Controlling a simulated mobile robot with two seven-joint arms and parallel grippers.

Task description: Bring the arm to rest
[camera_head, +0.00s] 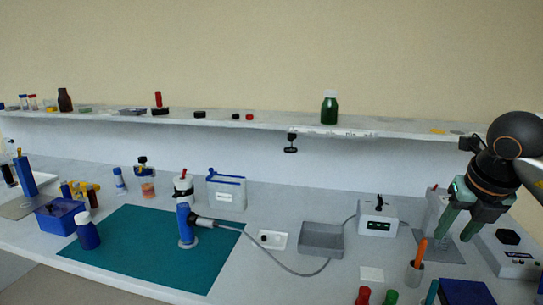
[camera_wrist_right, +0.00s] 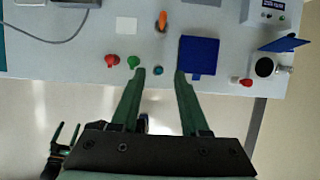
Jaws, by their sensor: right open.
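My right gripper (camera_head: 454,236) hangs with its green fingers pointing down over the right part of the bench. Its fingers are apart with nothing between them. In the right wrist view the same gripper (camera_wrist_right: 160,72) shows its two fingertips apart near the bench's front edge, left of a blue square item (camera_wrist_right: 199,55). My left gripper (camera_wrist_right: 66,138) shows small at the lower left of that view, off the bench over the floor. Its green fingers look apart and empty. The left arm does not show in the head view.
An orange-handled tool stands in a holder (camera_head: 415,272) below the right gripper. Red (camera_head: 363,295) and green knobs are near the front edge. A grey tray (camera_head: 322,240), a white device (camera_head: 378,222) and a teal mat (camera_head: 130,250) lie further left. A shelf (camera_head: 270,125) runs along the back.

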